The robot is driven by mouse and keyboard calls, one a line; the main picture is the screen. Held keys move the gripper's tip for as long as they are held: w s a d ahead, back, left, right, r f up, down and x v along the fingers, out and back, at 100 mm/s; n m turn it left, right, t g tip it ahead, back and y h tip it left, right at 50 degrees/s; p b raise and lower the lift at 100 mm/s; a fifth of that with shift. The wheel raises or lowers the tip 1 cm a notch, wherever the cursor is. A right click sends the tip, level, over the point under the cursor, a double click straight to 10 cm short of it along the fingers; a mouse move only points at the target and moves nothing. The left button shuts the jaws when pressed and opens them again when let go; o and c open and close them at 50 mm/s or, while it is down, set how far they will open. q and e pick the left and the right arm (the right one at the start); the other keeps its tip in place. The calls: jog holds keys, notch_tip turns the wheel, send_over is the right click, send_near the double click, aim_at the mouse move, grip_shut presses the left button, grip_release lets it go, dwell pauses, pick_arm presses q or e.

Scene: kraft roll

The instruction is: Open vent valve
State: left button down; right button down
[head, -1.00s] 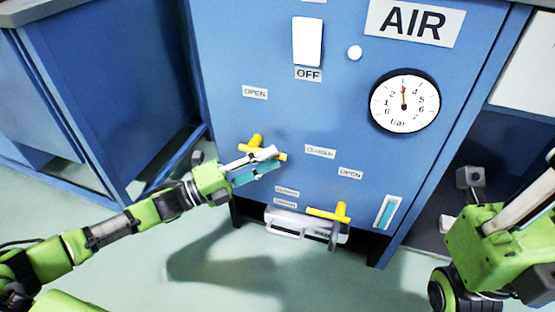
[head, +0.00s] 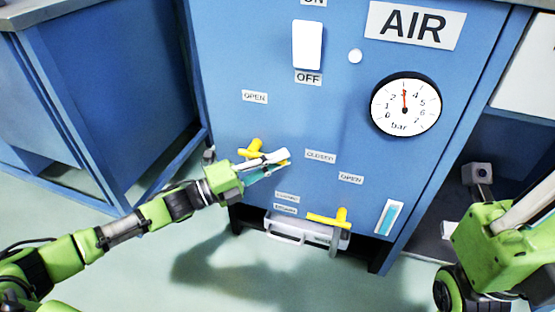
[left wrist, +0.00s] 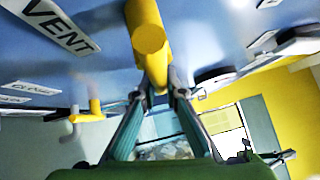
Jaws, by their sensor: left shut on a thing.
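The vent valve is a yellow lever valve (head: 252,148) on the blue panel, left of centre in the head view. Its handle points right, toward the "CLOSED" label (head: 320,156); an "OPEN" label (head: 254,97) is above it. My left gripper (head: 281,158) is shut on the handle's outer end. In the left wrist view the yellow handle (left wrist: 149,40) runs in between the fingertips (left wrist: 160,88), beside the "VENT" label (left wrist: 62,27). The fingers partly hide the handle. My right gripper is not in view; only part of that arm shows at the lower right.
A second yellow lever valve (head: 330,218) is lower right of the gripper, its handle pointing left. A pressure gauge (head: 405,104), a white ON/OFF switch (head: 308,45) and a grey handle-like fitting (head: 290,228) are on the panel. Open floor (head: 130,270) lies in front.

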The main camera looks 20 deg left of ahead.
pick_arm(q)
jog(key=shift+r+n+t+h, duration=0.4)
jog(key=shift+r+n+t, duration=0.25)
jog(key=shift+n, duration=0.35)
jog(key=r+n+t, duration=0.1)
jog(key=n+t, duration=0.2)
jog(key=shift+a+r+n, duration=0.3)
jog(key=shift+a+r, duration=0.1)
jog(key=shift+a+r+n+t, duration=0.25)
jog(key=shift+r+n+t, duration=0.1)
jog(key=shift+n+t, duration=0.4)
jog(key=c, duration=2.1)
grip_release()
